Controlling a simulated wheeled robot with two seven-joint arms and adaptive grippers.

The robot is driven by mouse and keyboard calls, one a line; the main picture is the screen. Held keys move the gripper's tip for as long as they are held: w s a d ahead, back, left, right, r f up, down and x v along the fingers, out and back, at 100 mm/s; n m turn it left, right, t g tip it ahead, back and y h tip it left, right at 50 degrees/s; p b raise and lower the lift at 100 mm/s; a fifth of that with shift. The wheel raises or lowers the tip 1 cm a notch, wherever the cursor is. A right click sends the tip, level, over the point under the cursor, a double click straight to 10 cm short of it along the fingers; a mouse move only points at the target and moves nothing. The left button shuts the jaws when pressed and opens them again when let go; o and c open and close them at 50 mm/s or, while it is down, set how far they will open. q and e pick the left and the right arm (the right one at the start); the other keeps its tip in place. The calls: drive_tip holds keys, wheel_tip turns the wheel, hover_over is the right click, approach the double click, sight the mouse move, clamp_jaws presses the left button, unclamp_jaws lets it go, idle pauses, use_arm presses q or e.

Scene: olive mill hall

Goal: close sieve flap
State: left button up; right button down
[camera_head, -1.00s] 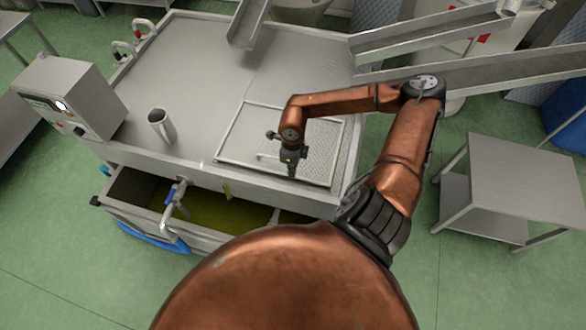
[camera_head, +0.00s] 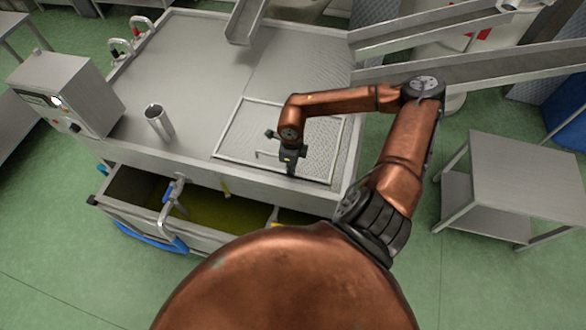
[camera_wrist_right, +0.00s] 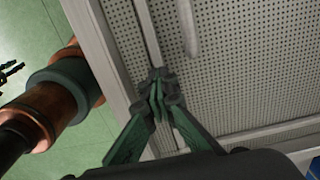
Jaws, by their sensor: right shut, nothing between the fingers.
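The sieve flap (camera_head: 322,158) is a framed perforated metal panel lying flat, as far as I can tell, in the right part of the steel machine's top. Its perforated sheet (camera_wrist_right: 240,60) and metal frame fill much of the right wrist view. A thin bar handle (camera_head: 266,154) shows on the flap, left of my right gripper. My right gripper (camera_head: 290,172) points down over the flap's front part, shut and empty. In the right wrist view its fingertips (camera_wrist_right: 158,85) meet over the frame strip; I cannot tell whether they touch it. My left gripper is not in view.
An open trough (camera_head: 135,190) with greenish liquid lies along the front. Metal chutes (camera_head: 470,68) cross the back right. A steel table (camera_head: 515,175) stands at right, with green floor between.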

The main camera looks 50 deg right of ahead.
drive_tip(key=shift+s+a+f, duration=0.25)
drive_tip(key=shift+s+f, duration=0.2)
drive_tip(key=shift+f, duration=0.35)
drive_tip(key=r+p, duration=0.1)
drive_tip(key=r, duration=0.1)
drive_tip(key=r+p, duration=0.1)
drive_tip(key=r, duration=0.1)
drive_tip(key=w+r, duration=0.1)
drive_tip(key=r, duration=0.1)
drive_tip(key=shift+w+d+p, duration=0.1)
drive_tip(key=shift+d+p, duration=0.2)
drive_tip(key=shift+p, duration=0.1)
wheel_tip(320, 180, up, 10)
drive_tip(key=b, duration=0.3)
drive_tip(key=shift+f, duration=0.2)
